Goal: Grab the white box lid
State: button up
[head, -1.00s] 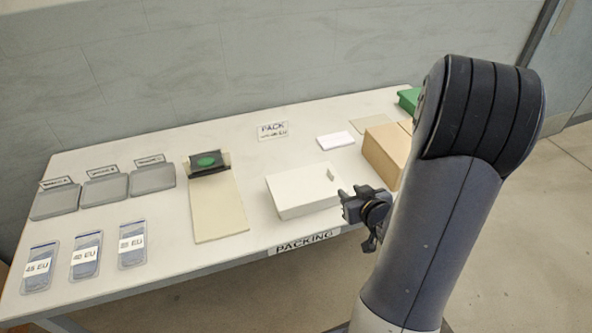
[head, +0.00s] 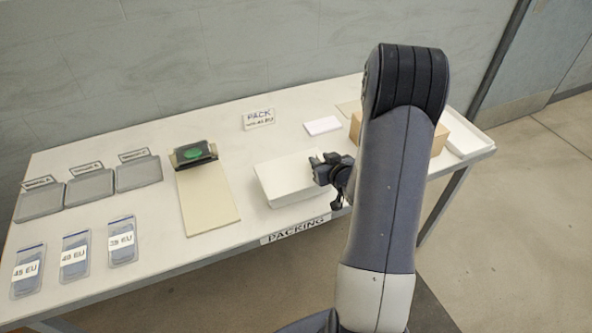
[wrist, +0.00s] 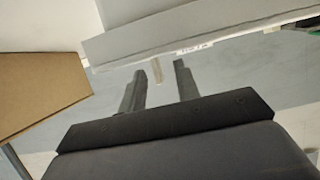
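The closed white box (head: 283,187) stands near the front edge of the table, its white lid (head: 280,172) on top. A small tab stands up at the lid's right side in the earlier head view; it is now mostly hidden by my gripper (head: 320,166), which is at the right side of the lid. In the wrist view a small pale tab (wrist: 157,70) shows between the two dark fingertips of my gripper (wrist: 158,80). The fingers are apart, with a gap beside the tab. The pale lid or box side (wrist: 200,30) fills the top.
A brown cardboard box (head: 440,138) stands to the right, partly behind my arm; it also shows in the wrist view (wrist: 40,85). A board with a green-topped device (head: 194,155) lies left of the white box. Grey trays and labelled pouches (head: 75,255) lie further left.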

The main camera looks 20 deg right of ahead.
jog(key=shift+w+f, duration=0.15)
jog(key=shift+w, duration=0.2)
jog(key=shift+c, duration=0.2)
grip_shut()
